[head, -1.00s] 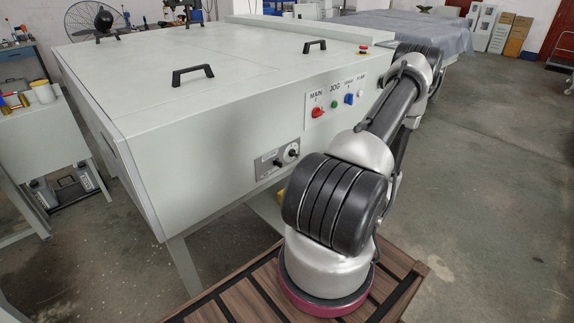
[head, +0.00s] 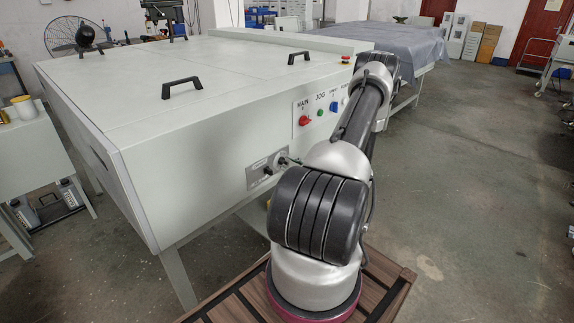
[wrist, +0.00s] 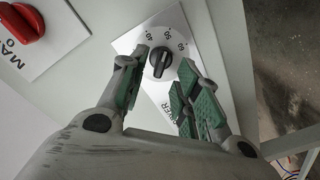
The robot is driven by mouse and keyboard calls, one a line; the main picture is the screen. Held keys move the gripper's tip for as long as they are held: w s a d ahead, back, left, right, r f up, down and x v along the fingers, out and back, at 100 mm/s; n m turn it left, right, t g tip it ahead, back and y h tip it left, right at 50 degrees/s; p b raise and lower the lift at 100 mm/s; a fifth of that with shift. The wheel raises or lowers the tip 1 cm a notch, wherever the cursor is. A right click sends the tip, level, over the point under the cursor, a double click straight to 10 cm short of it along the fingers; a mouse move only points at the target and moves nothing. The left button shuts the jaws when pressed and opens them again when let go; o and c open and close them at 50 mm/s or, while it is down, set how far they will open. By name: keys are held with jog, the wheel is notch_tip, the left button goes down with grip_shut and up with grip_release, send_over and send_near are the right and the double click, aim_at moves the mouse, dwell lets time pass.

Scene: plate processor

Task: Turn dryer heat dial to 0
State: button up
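The dryer heat dial (wrist: 160,61) is a black knob on a white round scale, with 40, 50 and 60 readable along its far edge. Its exact setting is too small to read. My gripper (wrist: 165,67) is open, with one green-padded finger left of the knob and the other right of it. The fingertips are close around the knob; I cannot tell whether either touches it.
The red MAIN switch (wrist: 22,23) is left of the dial in the wrist view; it shows in the head view too (head: 304,120). Green and blue controls sit beside it. The large pale machine (head: 190,135) fills the left. Open floor (head: 470,190) lies right.

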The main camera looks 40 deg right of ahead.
aim_at(284, 162)
jog(key=shift+w+a, duration=0.1)
jog(key=shift+w, duration=1.3)
grip_shut()
